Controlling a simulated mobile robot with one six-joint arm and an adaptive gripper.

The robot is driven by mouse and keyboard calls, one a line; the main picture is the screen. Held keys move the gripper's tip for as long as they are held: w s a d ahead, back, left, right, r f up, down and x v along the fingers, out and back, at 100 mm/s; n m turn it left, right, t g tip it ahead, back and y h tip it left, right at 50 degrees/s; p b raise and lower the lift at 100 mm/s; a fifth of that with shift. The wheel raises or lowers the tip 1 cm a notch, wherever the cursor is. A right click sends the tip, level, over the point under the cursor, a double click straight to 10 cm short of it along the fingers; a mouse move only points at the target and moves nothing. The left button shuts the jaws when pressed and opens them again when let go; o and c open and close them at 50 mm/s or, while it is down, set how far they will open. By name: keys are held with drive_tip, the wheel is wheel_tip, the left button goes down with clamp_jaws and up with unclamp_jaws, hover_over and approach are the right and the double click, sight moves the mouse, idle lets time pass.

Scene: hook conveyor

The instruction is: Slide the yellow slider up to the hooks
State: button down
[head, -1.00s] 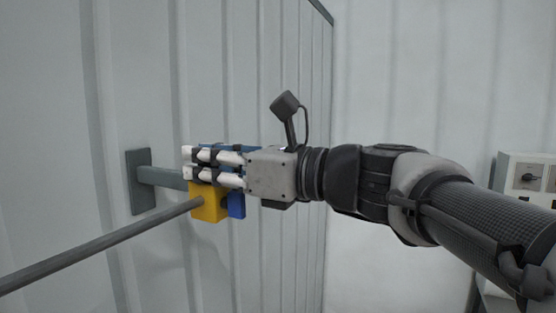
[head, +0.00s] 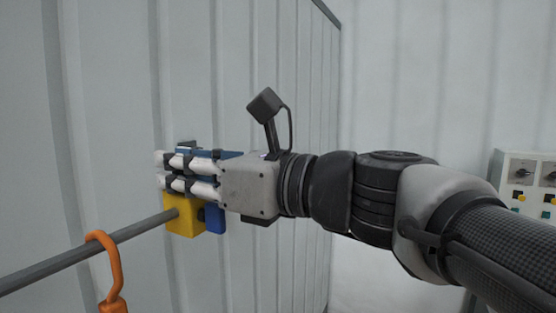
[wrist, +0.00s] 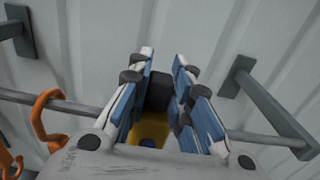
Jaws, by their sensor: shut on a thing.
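The yellow slider (head: 183,218) is a block on the grey rod (head: 90,253), with a blue part (head: 215,218) on its right side. My gripper (head: 168,175) is shut on the slider's upper part, which its fingers hide. In the wrist view, the fingers (wrist: 162,90) stand around a dark upright part, with the slider's yellow face (wrist: 150,130) below. An orange hook (head: 105,265) hangs on the rod to the left, apart from the slider. It also shows in the wrist view (wrist: 42,115), where a second hook (wrist: 8,160) is partly seen.
A ribbed pale wall (head: 100,100) runs close behind the rod. In the wrist view, a grey bracket (wrist: 265,105) holds the rod on the right, and another bracket (wrist: 18,28) is on the left. A control box (head: 528,180) stands at the far right.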

drive_tip(key=s+a, duration=0.1)
drive_tip(key=s, duration=0.3)
drive_tip(key=s+a, duration=0.1)
drive_tip(key=s, duration=0.1)
drive_tip(key=shift+s+a, duration=0.2)
drive_tip(key=shift+a, duration=0.1)
drive_tip(key=c, duration=1.4)
unclamp_jaws()
drive_tip(key=shift+c, duration=0.2)
drive_tip(key=v, duration=1.2)
